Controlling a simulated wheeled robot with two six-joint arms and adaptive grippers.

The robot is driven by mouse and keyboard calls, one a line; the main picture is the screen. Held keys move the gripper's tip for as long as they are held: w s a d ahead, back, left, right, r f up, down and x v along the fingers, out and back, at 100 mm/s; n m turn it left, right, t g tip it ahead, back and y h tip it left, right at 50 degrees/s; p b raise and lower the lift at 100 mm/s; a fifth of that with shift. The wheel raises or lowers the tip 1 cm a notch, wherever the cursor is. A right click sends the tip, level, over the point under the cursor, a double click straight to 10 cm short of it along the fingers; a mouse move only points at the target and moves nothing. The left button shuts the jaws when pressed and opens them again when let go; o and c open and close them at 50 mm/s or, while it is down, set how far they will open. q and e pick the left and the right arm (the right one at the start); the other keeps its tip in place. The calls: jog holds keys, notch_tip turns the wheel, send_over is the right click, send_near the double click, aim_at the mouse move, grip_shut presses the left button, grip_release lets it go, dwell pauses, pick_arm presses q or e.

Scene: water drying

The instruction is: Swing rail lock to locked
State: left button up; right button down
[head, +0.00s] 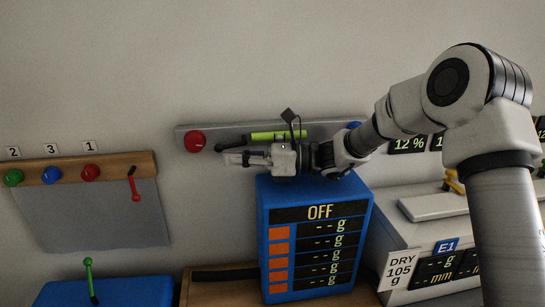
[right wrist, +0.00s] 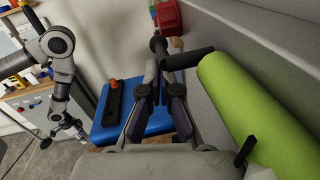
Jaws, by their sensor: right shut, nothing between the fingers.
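A grey rail (head: 225,132) is fixed to the wall, with a red knob (head: 195,141) at its left end and a green cylinder (head: 278,135) along it. A short dark lever (head: 232,144), likely the rail lock, sticks out left of the cylinder. In the right wrist view a dark bar (right wrist: 190,58), likely this lever, is beside the fingertips; I cannot tell if they touch. My right gripper (head: 228,158) is shut and empty in front of the rail, pointing left. My left gripper (right wrist: 78,130) shows small in the right wrist view; its jaws are unclear.
A blue display box (head: 264,220) reading OFF stands below my right gripper. A hanging board (head: 95,215) with coloured knobs and a red lever (head: 133,185) is at left. A green lever (head: 90,280) stands on a blue box (head: 60,293). A white machine (head: 405,235) stands right.

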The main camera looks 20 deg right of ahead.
jog(key=v, duration=1.1)
jog(key=shift+d, duration=0.15)
